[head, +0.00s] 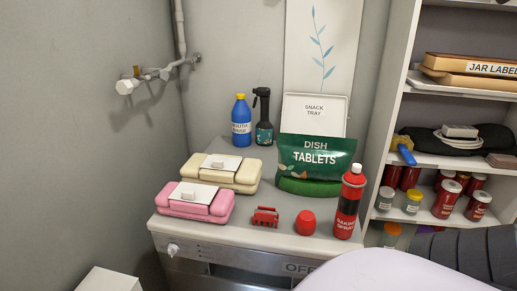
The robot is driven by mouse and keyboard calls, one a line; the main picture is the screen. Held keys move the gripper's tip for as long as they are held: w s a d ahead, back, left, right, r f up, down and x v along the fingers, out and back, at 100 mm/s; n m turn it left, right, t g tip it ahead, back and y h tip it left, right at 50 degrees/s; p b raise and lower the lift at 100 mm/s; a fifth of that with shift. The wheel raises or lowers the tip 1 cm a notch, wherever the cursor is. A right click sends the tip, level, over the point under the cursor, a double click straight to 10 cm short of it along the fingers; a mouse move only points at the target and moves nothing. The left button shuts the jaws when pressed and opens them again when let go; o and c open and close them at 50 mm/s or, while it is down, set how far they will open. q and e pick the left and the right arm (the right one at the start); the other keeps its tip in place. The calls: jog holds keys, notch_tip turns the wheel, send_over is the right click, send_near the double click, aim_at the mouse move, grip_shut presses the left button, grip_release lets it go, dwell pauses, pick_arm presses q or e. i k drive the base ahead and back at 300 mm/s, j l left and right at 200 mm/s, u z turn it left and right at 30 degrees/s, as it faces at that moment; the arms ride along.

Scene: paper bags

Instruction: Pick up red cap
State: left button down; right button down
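A red, rounded cap-like object (306,223) stands on the grey counter (240,236) near its front edge, in the head view. It sits between a small red slotted object (265,217) on its left and a tall red and black spray can (348,204) on its right. The cap stands apart from both. Neither of my grippers is in view.
A green dish tablets bag (316,156) stands behind the cap. Pink (195,203) and cream (220,172) packs lie left. A blue bottle (241,122), a dark spray bottle (263,118) and a snack tray (314,114) stand behind. Shelves (398,90) rise right.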

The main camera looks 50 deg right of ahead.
aim_at(306, 222)
jog(key=z, duration=0.4)
jog(key=l+z, duration=0.1)
jog(key=z, duration=0.75)
jog(key=l+z, duration=0.15)
jog(key=z, duration=0.7)
